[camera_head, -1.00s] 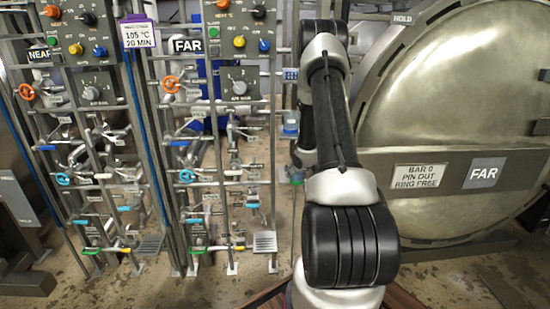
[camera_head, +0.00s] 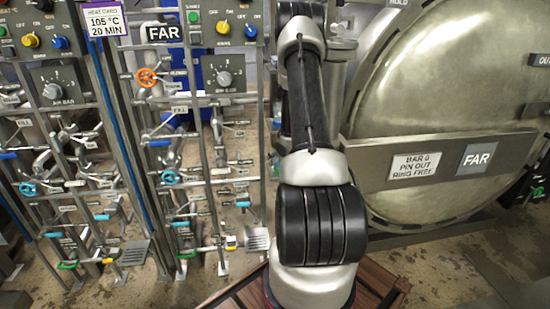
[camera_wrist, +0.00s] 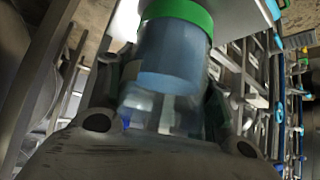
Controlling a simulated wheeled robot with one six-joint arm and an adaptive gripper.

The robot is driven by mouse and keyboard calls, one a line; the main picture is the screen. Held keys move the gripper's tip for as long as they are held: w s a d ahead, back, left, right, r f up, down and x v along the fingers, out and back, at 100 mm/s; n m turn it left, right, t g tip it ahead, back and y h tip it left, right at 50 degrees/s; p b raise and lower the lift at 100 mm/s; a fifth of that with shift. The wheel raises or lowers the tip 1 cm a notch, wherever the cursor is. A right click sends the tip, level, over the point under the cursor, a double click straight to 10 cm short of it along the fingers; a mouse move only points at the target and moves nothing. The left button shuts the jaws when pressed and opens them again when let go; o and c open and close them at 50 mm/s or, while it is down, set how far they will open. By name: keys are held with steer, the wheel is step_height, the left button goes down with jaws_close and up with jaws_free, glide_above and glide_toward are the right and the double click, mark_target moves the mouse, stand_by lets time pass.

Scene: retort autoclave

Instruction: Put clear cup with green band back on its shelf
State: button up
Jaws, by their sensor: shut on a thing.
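The clear cup (camera_wrist: 172,55) shows in the wrist view, with a bright green band (camera_wrist: 178,12) at its upper end in the picture and bluish clear walls. My gripper (camera_wrist: 165,112) is shut on the cup, which lies between its fingers. Its dark knuckles show low in the picture. In the head view my arm covers both gripper and cup. I cannot pick out the cup's shelf in either view.
Valve panels with pipes and knobs stand at left, with a FAR sign (camera_head: 164,33) and a heat card (camera_head: 104,19). A large round autoclave door (camera_head: 450,90) fills the right. A light plate edge (camera_wrist: 242,8) shows near the cup.

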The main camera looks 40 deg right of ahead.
steer(key=o, duration=1.1)
steer(key=shift+f, duration=0.15)
steer(key=shift+c, duration=0.2)
